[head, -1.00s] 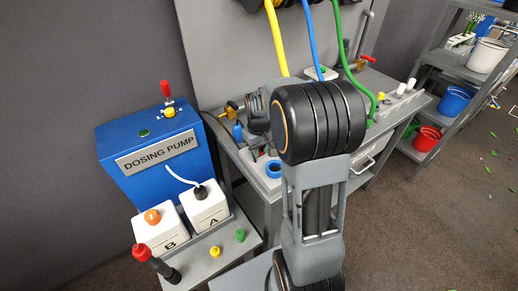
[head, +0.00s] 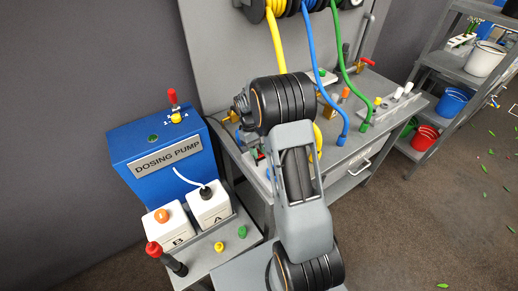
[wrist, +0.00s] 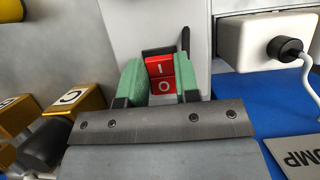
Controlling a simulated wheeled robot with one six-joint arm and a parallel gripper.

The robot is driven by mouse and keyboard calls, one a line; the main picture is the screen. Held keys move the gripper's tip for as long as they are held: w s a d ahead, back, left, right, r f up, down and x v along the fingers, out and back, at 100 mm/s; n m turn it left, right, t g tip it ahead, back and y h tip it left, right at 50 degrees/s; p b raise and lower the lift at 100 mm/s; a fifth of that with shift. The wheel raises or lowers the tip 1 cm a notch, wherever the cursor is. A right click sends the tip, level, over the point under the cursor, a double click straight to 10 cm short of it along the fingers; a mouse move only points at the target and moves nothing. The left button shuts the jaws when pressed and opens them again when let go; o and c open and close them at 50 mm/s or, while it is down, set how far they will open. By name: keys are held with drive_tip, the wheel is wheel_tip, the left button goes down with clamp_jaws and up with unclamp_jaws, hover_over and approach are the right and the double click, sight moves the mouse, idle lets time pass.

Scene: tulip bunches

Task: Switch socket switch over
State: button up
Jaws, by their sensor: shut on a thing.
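The red rocker switch (wrist: 160,67), marked I and O, shows in the middle of the wrist view, against a pale plate (wrist: 130,25). The I half is farther from my gripper's base and the O half nearer. My gripper (wrist: 161,78) has its green fingers on either side of the switch and is shut on it. Which half is pressed in, I cannot tell. In the head view my arm hides the gripper, and I cannot make out the switch there.
The blue dosing pump (head: 132,168) stands left, with white canisters A (head: 212,206) and B (head: 160,232) before it. In the wrist view, gold lettered blocks (wrist: 72,98) lie left and a white container (wrist: 245,45) right. The grey workbench (head: 355,140) carries hoses and fittings.

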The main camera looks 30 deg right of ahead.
drive_tip(key=o, duration=0.9)
drive_tip(key=v, duration=1.4)
drive_tip(key=shift+d+b, duration=0.1)
drive_tip(key=shift+b, duration=0.25)
drive_tip(key=shift+f, duration=0.1)
drive_tip(key=s+a+r+t, duration=0.1)
drive_tip(key=s+a+t, duration=0.2)
drive_tip(key=s, duration=0.4)
drive_tip(key=s+a+m+t, duration=0.1)
drive_tip(key=s+a+t, duration=0.2)
drive_tip(key=s, duration=0.4)
drive_tip(key=s+a+r+t, duration=0.1)
drive_tip(key=s+a+t, duration=0.1)
drive_tip(key=s, duration=0.5)
drive_tip(key=shift+a+r+t+y, duration=0.3)
drive_tip(key=shift+a+r+t, duration=0.05)
drive_tip(key=shift+a+t, duration=0.1)
